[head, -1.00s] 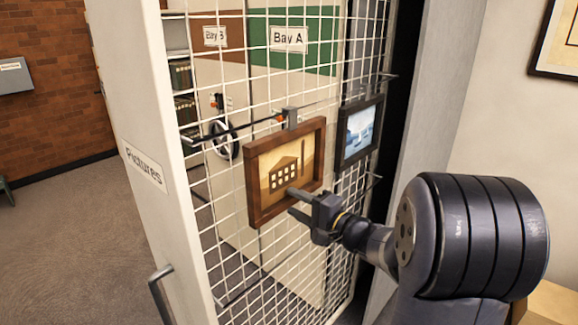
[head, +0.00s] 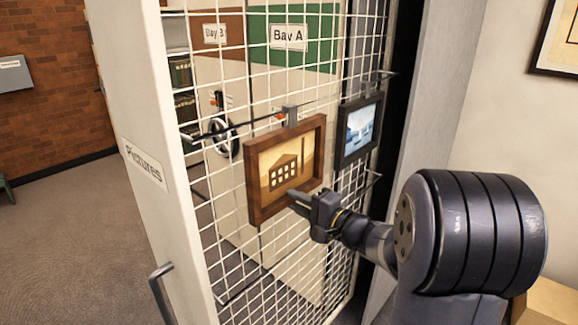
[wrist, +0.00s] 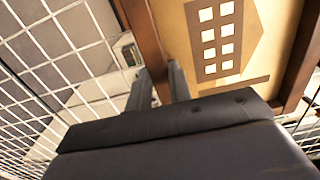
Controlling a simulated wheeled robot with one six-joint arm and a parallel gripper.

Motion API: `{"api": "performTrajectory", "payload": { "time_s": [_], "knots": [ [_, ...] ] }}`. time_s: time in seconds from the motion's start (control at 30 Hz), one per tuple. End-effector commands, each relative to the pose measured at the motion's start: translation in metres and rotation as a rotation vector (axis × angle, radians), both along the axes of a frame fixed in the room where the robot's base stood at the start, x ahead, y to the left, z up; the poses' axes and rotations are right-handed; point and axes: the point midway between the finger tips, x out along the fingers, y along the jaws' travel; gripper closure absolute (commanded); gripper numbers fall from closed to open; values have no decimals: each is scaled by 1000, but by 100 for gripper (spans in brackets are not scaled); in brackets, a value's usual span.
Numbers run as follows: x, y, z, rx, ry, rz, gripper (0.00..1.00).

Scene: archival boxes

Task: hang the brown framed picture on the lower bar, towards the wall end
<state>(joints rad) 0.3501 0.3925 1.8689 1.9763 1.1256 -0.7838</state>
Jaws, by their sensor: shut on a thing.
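The brown framed picture (head: 251,184) shows a building on a tan ground. It is upright in front of the white mesh, with a grey hook (head: 291,115) at its top by the upper bar (head: 240,124). My gripper (head: 297,199) is shut on the frame's lower edge. In the wrist view the brown frame strip (wrist: 143,30) runs between my two fingers (wrist: 160,84). A short end of the lower bar (head: 374,177) shows at the right. Most of that bar is hidden or hard to tell from the mesh.
A dark-framed boat picture (head: 361,129) hangs just right of the brown one, close to it. The mesh panel (head: 300,275) has a thick white end post (head: 150,215) with a handle (head: 160,285). A grey wall edge (head: 425,120) stands at the right.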

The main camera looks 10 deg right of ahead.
Motion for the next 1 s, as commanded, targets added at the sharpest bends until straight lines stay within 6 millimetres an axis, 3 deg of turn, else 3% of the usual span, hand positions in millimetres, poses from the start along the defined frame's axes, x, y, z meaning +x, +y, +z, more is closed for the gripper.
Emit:
{"api": "performTrajectory", "payload": {
  "time_s": [1.0],
  "knots": [
    [0, 0, 31, -1, -4, 0, 100]
  ]
}}
